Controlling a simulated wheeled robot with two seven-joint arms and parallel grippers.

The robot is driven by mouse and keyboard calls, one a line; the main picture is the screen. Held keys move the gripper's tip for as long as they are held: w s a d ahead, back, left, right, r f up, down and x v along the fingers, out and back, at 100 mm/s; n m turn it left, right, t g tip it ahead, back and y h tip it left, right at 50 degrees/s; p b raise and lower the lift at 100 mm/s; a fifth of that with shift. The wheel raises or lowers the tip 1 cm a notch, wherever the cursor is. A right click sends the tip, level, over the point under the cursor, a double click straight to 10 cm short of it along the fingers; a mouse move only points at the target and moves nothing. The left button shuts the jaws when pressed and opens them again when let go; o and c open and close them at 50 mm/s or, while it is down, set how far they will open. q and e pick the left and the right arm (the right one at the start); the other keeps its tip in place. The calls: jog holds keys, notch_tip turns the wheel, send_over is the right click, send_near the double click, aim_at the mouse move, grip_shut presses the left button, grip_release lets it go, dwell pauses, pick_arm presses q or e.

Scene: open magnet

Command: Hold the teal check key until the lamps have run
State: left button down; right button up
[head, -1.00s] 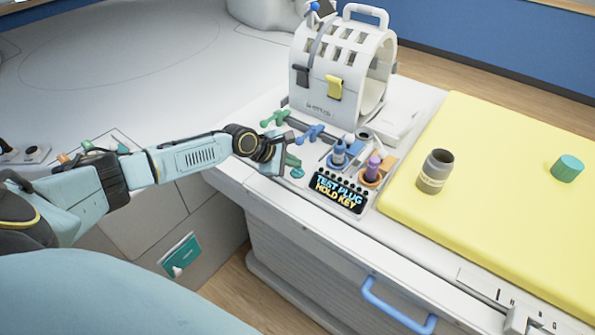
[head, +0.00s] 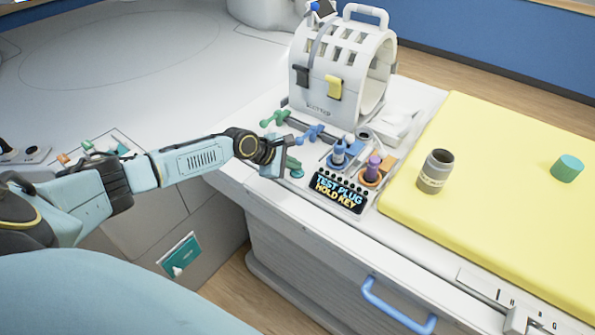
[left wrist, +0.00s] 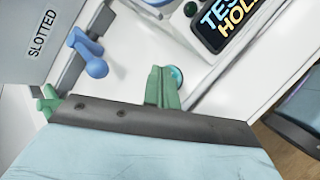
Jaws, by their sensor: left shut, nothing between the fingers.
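The teal check key (head: 297,174) is a small round button on the white console, left of the display. It also shows in the left wrist view (left wrist: 177,76), partly hidden by my green fingers. My left gripper (head: 292,164) is shut and empty, its fingertips right at the key. In the left wrist view the closed fingers (left wrist: 161,88) overlap the key's edge; I cannot tell whether they press it. The black display (head: 338,193) reads "TEST PLUG HOLD KEY". A row of small dark dots runs along its top edge; none looks lit. My right gripper is out of view.
Behind the key are a green handle (head: 275,118), a blue handle (head: 310,133) and blue and purple plugs in holders. A white slotted drum (head: 340,75) stands at the back.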

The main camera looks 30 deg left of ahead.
aim_at(294, 173)
pick_arm(q)
jog(key=shift+f, duration=0.5)
dwell(1.8)
dwell(2.5)
jog(key=shift+r+p, duration=0.9)
jog(key=shift+p, duration=0.05)
notch_tip(294, 173, up, 5)
jog(key=p, duration=0.6)
jog(key=shift+r, duration=0.1)
jog(key=shift+d, duration=0.1)
